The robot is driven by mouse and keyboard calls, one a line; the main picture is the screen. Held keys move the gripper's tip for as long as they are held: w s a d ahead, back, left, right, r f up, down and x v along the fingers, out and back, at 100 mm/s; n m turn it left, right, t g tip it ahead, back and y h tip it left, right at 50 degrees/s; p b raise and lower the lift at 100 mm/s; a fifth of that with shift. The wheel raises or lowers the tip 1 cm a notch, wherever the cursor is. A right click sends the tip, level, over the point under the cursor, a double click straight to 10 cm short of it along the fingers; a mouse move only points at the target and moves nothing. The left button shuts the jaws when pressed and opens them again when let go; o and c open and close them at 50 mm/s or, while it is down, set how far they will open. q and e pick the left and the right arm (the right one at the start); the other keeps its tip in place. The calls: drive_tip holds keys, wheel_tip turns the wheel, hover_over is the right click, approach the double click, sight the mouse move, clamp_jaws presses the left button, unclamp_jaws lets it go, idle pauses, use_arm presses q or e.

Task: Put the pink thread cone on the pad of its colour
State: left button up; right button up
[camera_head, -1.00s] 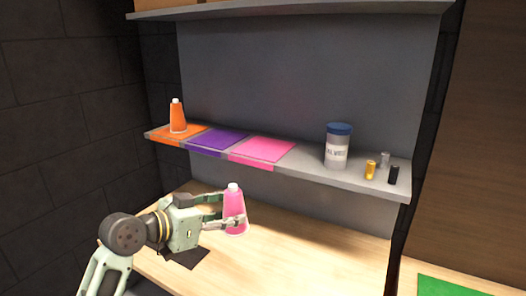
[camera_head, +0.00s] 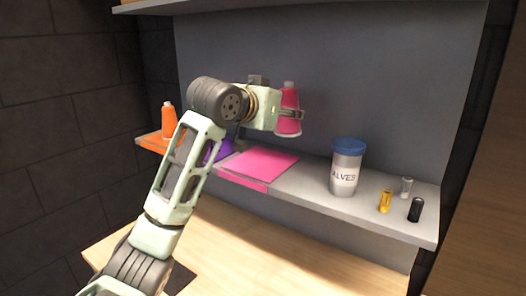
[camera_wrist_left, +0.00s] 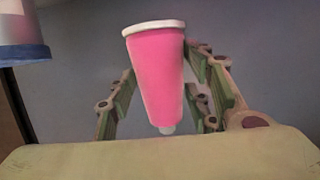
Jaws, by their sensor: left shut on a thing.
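The pink thread cone (camera_head: 289,110) is upright in my left gripper (camera_head: 291,114), held in the air above the shelf, over the far side of the pink pad (camera_head: 262,163). The left wrist view shows the pink cone (camera_wrist_left: 157,75) between the two fingers (camera_wrist_left: 165,90), which are shut on it. The cone's base is clear of the shelf. The pink pad lies bare on the shelf. The purple pad (camera_head: 222,150) is partly hidden by my left arm. My right gripper is not in view.
An orange cone (camera_head: 168,120) stands on the orange pad (camera_head: 152,140) at the shelf's left end. A blue-lidded jar (camera_head: 346,168) stands right of the pink pad, with small yellow (camera_head: 385,202), grey (camera_head: 406,187) and black (camera_head: 416,210) cylinders beyond it. An upper shelf (camera_head: 300,4) overhangs.

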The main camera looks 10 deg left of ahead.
use_arm(q)
drive_tip(key=w+a+f+p, duration=0.1)
drive_tip(key=a+f, duration=0.1)
drive_tip(key=a, duration=0.1)
drive_tip(key=w+a+f+p, duration=0.1)
drive_tip(key=a+f, duration=0.1)
drive_tip(key=a, duration=0.2)
drive_tip(key=w+a+f+p, duration=0.1)
drive_tip(key=a+f, duration=0.1)
drive_tip(key=a, duration=0.1)
drive_tip(key=shift+w+a+f, duration=0.15)
drive_tip(key=shift+a+f, duration=0.05)
drive_tip(key=shift+f, duration=0.05)
wheel_tip(320, 180, down, 2)
drive_tip(key=shift+f+p, duration=0.2)
drive_tip(key=shift+p, duration=0.6)
drive_tip(key=shift+f, duration=0.55)
drive_tip(key=o, duration=1.2)
drive_tip(key=shift+d, duration=0.1)
drive_tip(key=shift+o, duration=1.4)
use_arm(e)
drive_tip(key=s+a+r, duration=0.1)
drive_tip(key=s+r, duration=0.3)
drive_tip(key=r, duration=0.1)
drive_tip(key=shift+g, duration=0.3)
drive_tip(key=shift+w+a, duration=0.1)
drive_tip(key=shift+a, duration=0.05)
